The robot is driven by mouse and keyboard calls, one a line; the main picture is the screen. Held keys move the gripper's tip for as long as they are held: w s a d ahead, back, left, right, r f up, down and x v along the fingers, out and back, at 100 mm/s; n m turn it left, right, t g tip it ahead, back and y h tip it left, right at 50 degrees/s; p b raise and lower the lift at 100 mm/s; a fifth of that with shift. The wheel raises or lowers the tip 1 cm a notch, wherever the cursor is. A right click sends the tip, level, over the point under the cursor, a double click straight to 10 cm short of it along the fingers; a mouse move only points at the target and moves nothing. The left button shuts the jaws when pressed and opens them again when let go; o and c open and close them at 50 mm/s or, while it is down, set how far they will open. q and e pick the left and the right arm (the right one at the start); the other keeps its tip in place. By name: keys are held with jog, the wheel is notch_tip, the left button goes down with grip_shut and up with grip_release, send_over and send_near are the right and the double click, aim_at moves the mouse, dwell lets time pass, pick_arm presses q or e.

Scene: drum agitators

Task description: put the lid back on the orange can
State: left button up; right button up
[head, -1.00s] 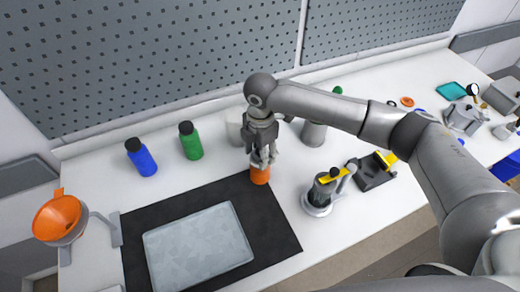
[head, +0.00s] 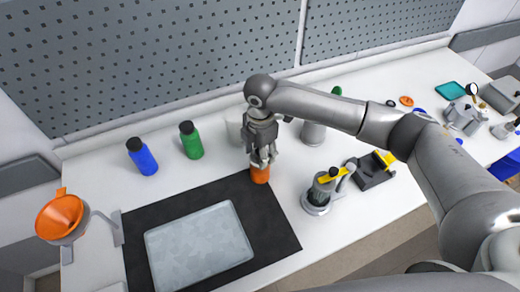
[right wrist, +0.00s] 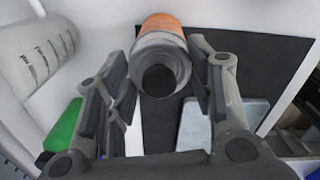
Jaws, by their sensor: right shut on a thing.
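The orange can (head: 260,174) stands upright at the back right edge of the black mat (head: 275,222). My right gripper (head: 262,160) reaches down over its top, with its fingers around the upper end. In the right wrist view the can's orange body (right wrist: 161,22) shows beyond a grey upper part with a dark round end, the lid (right wrist: 158,82), between the fingers of my right gripper (right wrist: 163,65). The gripper is shut on the lid at the can's top. Whether the lid is fully seated cannot be told. My left gripper is not in view.
Blue (head: 142,157) and green (head: 191,140) bottles with black caps stand left of the can. A metal tray (head: 198,245) lies on the mat. A grey device with a yellow part (head: 320,190) stands right; an orange funnel (head: 60,216) is far left.

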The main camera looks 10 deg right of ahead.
dwell(0.4)
jog(key=o, duration=1.3)
jog(key=shift+o, duration=0.2)
jog(key=shift+r+p, duration=1.3)
jog(key=shift+p, duration=0.15)
jog(key=shift+r+p, duration=0.45)
jog(key=shift+r, duration=1.75)
grip_shut()
